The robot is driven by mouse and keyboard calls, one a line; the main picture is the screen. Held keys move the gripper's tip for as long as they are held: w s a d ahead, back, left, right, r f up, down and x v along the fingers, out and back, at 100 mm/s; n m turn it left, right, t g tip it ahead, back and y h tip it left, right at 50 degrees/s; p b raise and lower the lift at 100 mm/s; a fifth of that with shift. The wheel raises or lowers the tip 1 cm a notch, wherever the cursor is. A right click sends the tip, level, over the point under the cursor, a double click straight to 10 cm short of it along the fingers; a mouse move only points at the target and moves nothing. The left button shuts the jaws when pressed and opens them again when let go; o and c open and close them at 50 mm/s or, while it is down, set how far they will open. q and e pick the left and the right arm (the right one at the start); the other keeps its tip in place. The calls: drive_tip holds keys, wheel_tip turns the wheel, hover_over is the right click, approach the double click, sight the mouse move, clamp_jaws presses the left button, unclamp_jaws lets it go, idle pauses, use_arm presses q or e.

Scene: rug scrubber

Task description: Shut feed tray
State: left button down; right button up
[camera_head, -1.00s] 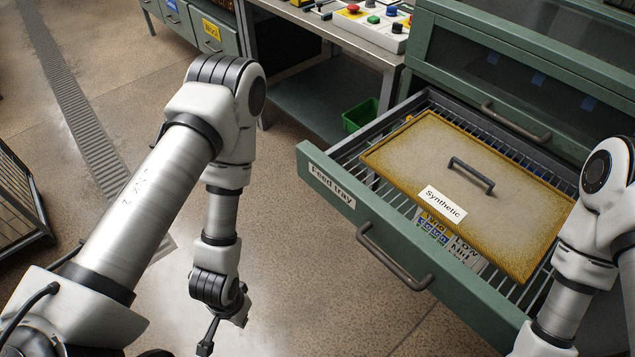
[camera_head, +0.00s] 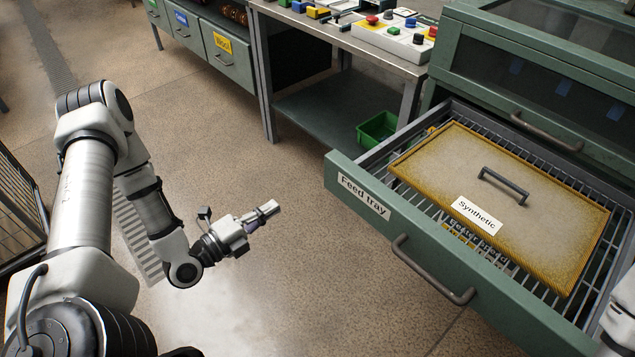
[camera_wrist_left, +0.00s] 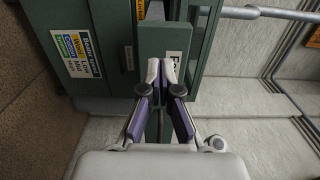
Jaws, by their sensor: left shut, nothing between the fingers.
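The green feed tray (camera_head: 352,207) is a drawer pulled out of the green cabinet, with a white "Feed tray" label and a dark bar handle (camera_head: 432,272) on its front. A yellow-edged rug panel labelled "Synthetic" (camera_head: 560,200) lies on its wire rack. My left gripper (camera_head: 268,209) is shut and empty, left of the tray front and apart from it, pointing toward it. In the left wrist view the closed fingertips (camera_wrist_left: 163,70) show before a green front with a partly hidden label (camera_wrist_left: 171,60). My right gripper is out of view.
The green cabinet (camera_head: 480,60) has a glazed upper part. A grey workbench (camera_head: 350,40) with a button box (camera_head: 390,37) stands behind, with a green bin (camera_head: 378,130) near it. Open floor lies between my left arm and the tray.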

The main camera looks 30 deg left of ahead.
use_arm(q)
drive_tip(key=b+x, duration=0.1)
drive_tip(key=x, duration=1.2)
drive_tip(key=shift+w, duration=0.3)
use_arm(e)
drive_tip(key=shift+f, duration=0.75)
use_arm(q)
drive_tip(key=shift+d, duration=0.1)
